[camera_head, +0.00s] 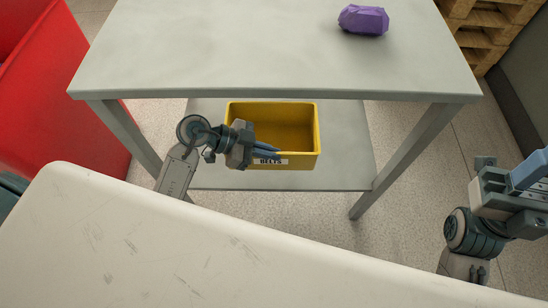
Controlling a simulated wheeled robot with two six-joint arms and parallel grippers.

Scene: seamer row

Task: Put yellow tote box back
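The yellow tote box (303,160) sits on the lower shelf (345,150) of a grey table, with its open top facing up and a "BELTS" label on its front. It looks empty. My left gripper (275,152) is in front of the box's left part, its fingers pointing right and overlapping the front wall near the label. Its fingers look close together; whether they touch or hold the wall is unclear. My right gripper (535,170) is at the right edge, away from the box, partly cut off by the frame.
A purple faceted object (363,20) lies on the grey tabletop (230,45). A red bin (50,90) stands at the left. Wooden pallets (485,30) are at the top right. Table legs (415,145) flank the shelf. A large scuffed white surface (180,250) fills the foreground.

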